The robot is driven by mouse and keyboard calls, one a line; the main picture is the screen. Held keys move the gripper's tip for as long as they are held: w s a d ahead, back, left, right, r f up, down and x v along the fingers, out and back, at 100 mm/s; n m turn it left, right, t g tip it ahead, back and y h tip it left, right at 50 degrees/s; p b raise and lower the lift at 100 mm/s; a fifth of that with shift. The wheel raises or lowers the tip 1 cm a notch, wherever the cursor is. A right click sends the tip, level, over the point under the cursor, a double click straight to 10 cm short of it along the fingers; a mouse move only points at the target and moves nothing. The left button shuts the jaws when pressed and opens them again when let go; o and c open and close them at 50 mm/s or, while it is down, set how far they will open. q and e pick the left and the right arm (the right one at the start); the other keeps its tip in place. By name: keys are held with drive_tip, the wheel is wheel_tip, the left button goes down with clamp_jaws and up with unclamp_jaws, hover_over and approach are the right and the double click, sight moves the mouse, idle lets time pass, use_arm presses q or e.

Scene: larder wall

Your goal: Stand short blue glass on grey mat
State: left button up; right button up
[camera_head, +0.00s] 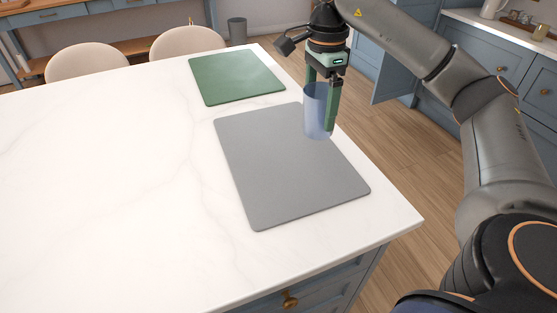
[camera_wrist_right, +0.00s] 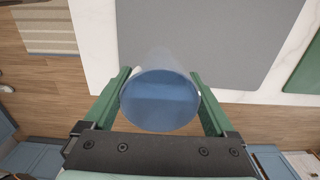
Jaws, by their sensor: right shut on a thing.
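The blue glass (camera_head: 316,112) is upright, translucent and held in my right gripper (camera_head: 322,97). In the head view it overlaps the far right edge of the grey mat (camera_head: 280,175). The right wrist view shows the glass (camera_wrist_right: 160,98) from above, between the two green fingers. There the grey mat (camera_wrist_right: 190,35) lies beyond the glass, and wooden floor shows around the glass. The glass appears raised; its height above the mat is hard to tell. My left gripper is not in view.
A green mat (camera_head: 236,77) lies farther back on the white counter (camera_head: 110,170). The counter's right edge runs close beside the grey mat. The grey mat is bare, and the counter to its left is clear. Two chairs (camera_head: 88,60) stand behind the counter.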

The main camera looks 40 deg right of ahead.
drive_tip(key=a+f, duration=0.3)
drive_tip(key=a, duration=0.1)
drive_tip(key=s+a+f, duration=0.1)
drive_tip(key=a+f, duration=0.2)
drive_tip(key=a, duration=0.2)
drive_tip(key=a+f, duration=0.4)
drive_tip(key=shift+s+a, duration=0.25)
drive_tip(key=shift+a, duration=0.15)
wheel_tip(320, 180, down, 2)
drive_tip(key=shift+w+d+f+p, duration=0.1)
drive_tip(key=shift+d+f+p, duration=0.1)
drive_tip(key=shift+p, duration=0.1)
drive_tip(key=shift+f, duration=0.2)
